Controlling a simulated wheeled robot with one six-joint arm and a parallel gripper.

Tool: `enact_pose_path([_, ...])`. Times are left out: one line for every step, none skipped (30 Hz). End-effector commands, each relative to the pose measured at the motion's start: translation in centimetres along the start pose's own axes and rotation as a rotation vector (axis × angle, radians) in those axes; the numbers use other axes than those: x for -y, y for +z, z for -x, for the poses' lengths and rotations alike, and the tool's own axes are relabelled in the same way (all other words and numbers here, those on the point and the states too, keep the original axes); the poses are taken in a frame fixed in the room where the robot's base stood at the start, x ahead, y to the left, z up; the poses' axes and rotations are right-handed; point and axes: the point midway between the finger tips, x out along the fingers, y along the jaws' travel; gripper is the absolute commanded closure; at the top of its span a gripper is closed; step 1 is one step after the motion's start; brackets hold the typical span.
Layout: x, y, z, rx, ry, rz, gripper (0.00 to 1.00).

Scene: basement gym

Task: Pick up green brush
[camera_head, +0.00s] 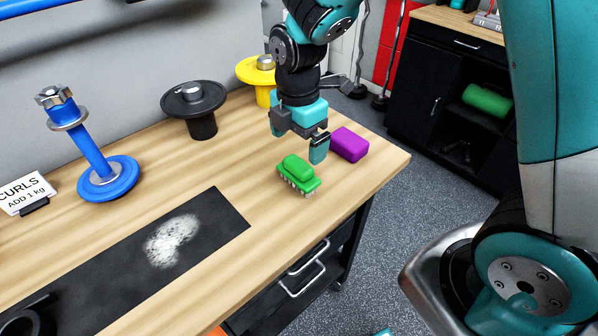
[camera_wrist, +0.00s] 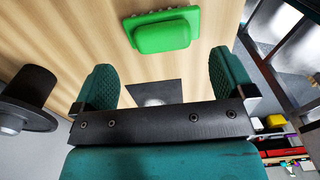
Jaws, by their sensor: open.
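The green brush (camera_head: 298,171) lies bristles down on the wooden workbench (camera_head: 225,165), near its right end. In the wrist view the green brush (camera_wrist: 163,34) shows at the top, beyond my fingertips and roughly between them sideways. My gripper (camera_head: 300,146) is just above and behind the brush in the head view, pointing down, apart from it. In the wrist view my gripper (camera_wrist: 160,80) has its two teal fingers wide apart with nothing between them.
A purple block (camera_head: 350,145) lies just right of my gripper. A black spool-like holder (camera_head: 196,108), a yellow one (camera_head: 258,75) and a blue stand (camera_head: 95,160) are along the back. A black mat (camera_head: 215,215) with white powder lies front left.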

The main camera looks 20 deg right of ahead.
Motion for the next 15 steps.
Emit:
enact_pose_path([0.1,0.0,-0.6,0.0,-0.003,0.0,0.0])
enact_pose_path([0.0,0.0,-0.8,0.0,-0.002,0.0,0.0])
enact_pose_path([0.0,0.0,-1.0,0.0,0.0,0.0,0.0])
enact_pose_path([0.0,0.0,-1.1,0.0,0.0,0.0,0.0])
enact_pose_path([0.0,0.0,-1.3,0.0,-0.001,0.0,0.0])
enact_pose_path([0.1,-0.1,-1.6,0.0,-0.002,0.0,0.0])
enact_pose_path([0.1,-0.1,-1.9,0.0,-0.003,0.0,0.0])
enact_pose_path([0.2,-0.1,-2.3,-0.001,-0.004,0.0,0.0])
enact_pose_path([0.3,-0.2,-2.9,-0.001,-0.005,0.0,0.0])
enact_pose_path([0.3,-0.2,-3.4,-0.001,-0.006,0.0,0.0])
enact_pose_path([0.4,-0.2,-3.9,-0.001,-0.006,0.0,0.0])
enact_pose_path([0.4,-0.3,-4.6,-0.001,-0.005,-0.001,0.0])
enact_pose_path([0.4,-0.2,-5.0,-0.001,-0.005,-0.001,0.0])
enact_pose_path([0.4,-0.2,-5.4,0.0,-0.004,-0.001,0.0])
enact_pose_path([0.3,-0.2,-5.8,0.0,-0.003,-0.001,0.0])
